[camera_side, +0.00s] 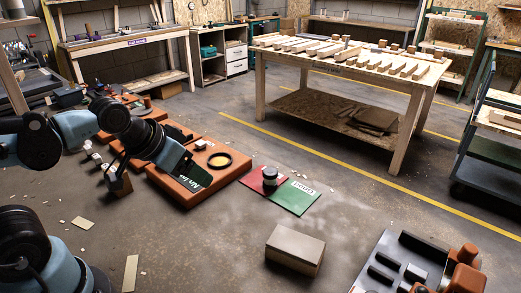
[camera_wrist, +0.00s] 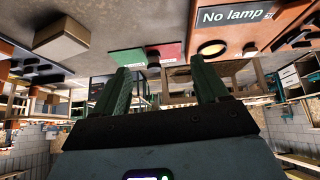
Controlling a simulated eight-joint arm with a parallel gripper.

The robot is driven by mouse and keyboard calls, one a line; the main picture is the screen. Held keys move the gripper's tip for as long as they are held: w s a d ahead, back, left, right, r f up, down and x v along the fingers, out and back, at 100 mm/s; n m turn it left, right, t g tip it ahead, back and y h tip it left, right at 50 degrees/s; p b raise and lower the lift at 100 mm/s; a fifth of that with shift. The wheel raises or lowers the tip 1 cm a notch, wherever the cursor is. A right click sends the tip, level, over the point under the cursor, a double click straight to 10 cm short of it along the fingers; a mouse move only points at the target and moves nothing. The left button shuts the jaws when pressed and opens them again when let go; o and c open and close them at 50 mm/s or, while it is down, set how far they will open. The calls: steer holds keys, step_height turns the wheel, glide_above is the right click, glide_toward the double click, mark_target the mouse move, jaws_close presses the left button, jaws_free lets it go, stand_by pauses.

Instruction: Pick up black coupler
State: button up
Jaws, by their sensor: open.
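A dark round piece with a pale band, which looks like the black coupler (camera_side: 270,176), stands on the red part of a red and green mat in the side view. In the wrist view it shows small and dark (camera_wrist: 153,57), beyond and between my fingertips. My gripper (camera_wrist: 162,72) is open, with two green fingers and nothing between them. In the side view my gripper (camera_side: 192,170) is left of the coupler, over the orange block, and clearly apart from it. Its fingers are hard to pick out there against the dark green sign.
The orange block (camera_side: 165,184) carries a "No lamp" sign and a round amber lamp (camera_side: 219,160). The mat's green half (camera_side: 293,197) is bare. A tan box (camera_side: 295,248) and a dark tray (camera_side: 385,262) stand nearer the camera. Floor around the mat is mostly clear.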

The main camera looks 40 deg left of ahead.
steer(key=n, duration=0.1)
steer(key=n+h, duration=1.1)
steer(key=n, duration=1.1)
glide_toward(270, 171)
steer(key=shift+n, duration=0.3)
steer(key=x, duration=1)
steer(key=shift+f, duration=0.15)
steer(key=c, duration=1)
steer(key=shift+c, duration=0.2)
